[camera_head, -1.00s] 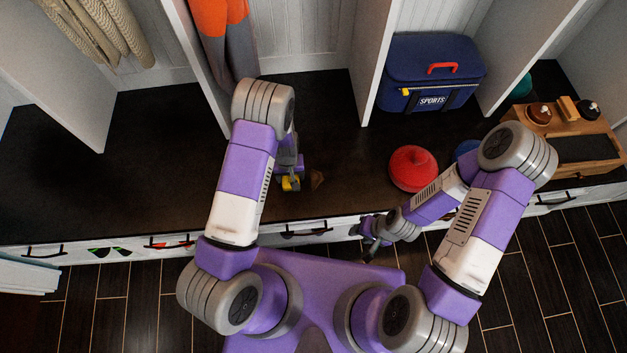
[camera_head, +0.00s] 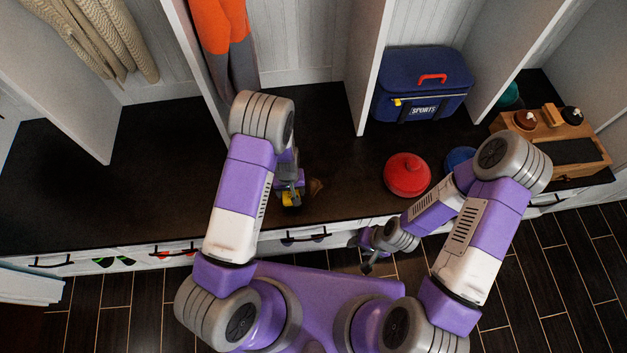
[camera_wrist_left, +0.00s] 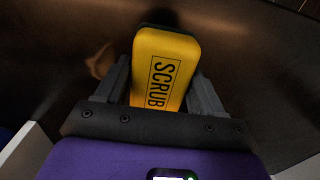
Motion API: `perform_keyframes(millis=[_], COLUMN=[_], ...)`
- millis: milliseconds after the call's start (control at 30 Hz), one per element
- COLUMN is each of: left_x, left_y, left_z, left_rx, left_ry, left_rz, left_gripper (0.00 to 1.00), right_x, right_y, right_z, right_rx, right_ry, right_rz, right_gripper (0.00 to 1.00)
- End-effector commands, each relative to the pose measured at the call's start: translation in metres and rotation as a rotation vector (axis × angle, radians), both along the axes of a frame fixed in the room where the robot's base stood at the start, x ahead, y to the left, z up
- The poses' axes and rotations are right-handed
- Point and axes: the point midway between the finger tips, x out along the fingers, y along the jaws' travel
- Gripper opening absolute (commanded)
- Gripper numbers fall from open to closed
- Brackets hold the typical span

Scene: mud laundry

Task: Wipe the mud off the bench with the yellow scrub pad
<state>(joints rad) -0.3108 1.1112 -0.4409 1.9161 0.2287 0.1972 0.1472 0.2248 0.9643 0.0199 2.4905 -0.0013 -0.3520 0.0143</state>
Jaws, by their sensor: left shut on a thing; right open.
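The yellow scrub pad (camera_wrist_left: 165,65), marked SCRUB, is held between the fingers of my left gripper (camera_wrist_left: 160,85). In the head view the left gripper (camera_head: 291,196) is low over the dark bench (camera_head: 70,190), and the pad (camera_head: 290,199) shows as a small yellow patch. I cannot tell whether the pad touches the bench. A brown mud smear (camera_head: 316,187) lies just right of the pad; it also shows left of the pad in the left wrist view (camera_wrist_left: 101,62). My right gripper (camera_head: 368,255) is open and empty in front of the bench edge.
A red round object (camera_head: 407,175) and a blue one (camera_head: 460,160) sit on the bench to the right. A blue SPORTS bag (camera_head: 423,85) and a wooden box (camera_head: 555,145) stand further right. White dividers (camera_head: 365,70) rise from the bench. The bench's left part is clear.

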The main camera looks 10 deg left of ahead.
Motion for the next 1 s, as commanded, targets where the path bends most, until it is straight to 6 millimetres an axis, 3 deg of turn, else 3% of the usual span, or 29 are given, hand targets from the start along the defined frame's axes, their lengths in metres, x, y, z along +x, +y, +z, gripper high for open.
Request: perform_keyframes(millis=[333,1000], left_x=[0.000,0.000], left_y=[0.000,0.000], left_z=[0.030,0.032], left_rx=[0.000,0.000], left_ry=[-0.001,-0.001], left_rz=[0.001,0.001], left_gripper=[0.44,0.44], right_x=[0.000,0.000], right_y=[0.000,0.000], right_z=[0.024,0.025], right_rx=[0.000,0.000], right_ry=[0.000,0.000], right_rz=[0.000,0.000], right_gripper=[0.43,0.43])
